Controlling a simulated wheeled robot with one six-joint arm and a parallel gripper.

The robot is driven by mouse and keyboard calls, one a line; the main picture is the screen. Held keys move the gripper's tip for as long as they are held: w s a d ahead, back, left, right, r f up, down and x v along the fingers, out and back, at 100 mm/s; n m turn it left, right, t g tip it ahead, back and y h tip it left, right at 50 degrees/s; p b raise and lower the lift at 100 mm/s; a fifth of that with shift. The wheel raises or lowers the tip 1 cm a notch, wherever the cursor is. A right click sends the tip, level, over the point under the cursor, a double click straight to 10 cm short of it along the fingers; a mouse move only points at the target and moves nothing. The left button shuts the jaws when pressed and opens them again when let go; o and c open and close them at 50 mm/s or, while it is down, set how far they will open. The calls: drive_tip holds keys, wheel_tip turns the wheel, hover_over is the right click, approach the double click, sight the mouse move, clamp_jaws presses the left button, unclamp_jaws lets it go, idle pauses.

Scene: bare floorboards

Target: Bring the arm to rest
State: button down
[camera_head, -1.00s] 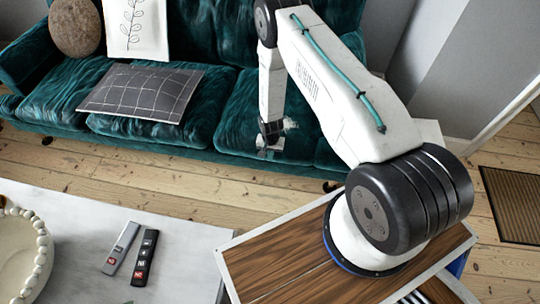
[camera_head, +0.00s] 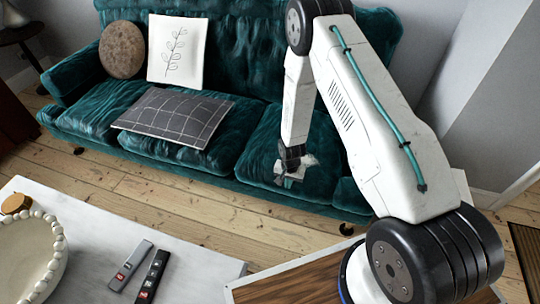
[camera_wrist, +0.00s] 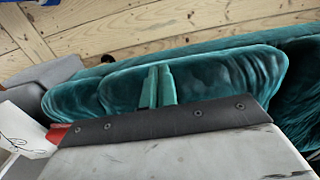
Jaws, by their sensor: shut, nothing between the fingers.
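My white arm with a teal hose stands bent in the head view. It rises from its base at the lower right, and its forearm hangs down in front of the teal sofa (camera_head: 225,70). My gripper (camera_head: 291,170) is at the lower end of the forearm, small in the picture, before the right part of the seat. It looks empty. In the wrist view two slim teal fingers (camera_wrist: 158,72) stand close together, shut, with the sofa seat behind them. The arm's far side is hidden.
A dark checked cushion (camera_head: 174,117), a white leaf-print pillow (camera_head: 177,49) and a round brown pillow (camera_head: 122,50) are on the sofa. A pale table (camera_head: 90,235) at lower left holds a beaded bowl (camera_head: 30,262) and two remotes (camera_head: 140,272). Bare floorboards (camera_head: 190,208) lie between.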

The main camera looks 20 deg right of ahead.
drive_tip(key=s+r+n+g, duration=0.2)
drive_tip(key=s+r+g, duration=0.1)
drive_tip(key=s, duration=0.3)
drive_tip(key=s+r+n+g, duration=0.15)
drive_tip(key=s+r, duration=0.25)
drive_tip(key=r, duration=1.4)
drive_tip(key=s+r+n+t, duration=0.1)
drive_tip(key=s+r+n, duration=0.3)
drive_tip(key=r, duration=1.3)
drive_tip(key=s+a+r+t, duration=0.1)
drive_tip(key=s+r+t, duration=0.4)
drive_tip(key=s+r, duration=1)
wheel_tip(320, 180, up, 4)
drive_tip(key=shift+f, duration=0.2)
drive_tip(key=shift+s, duration=0.1)
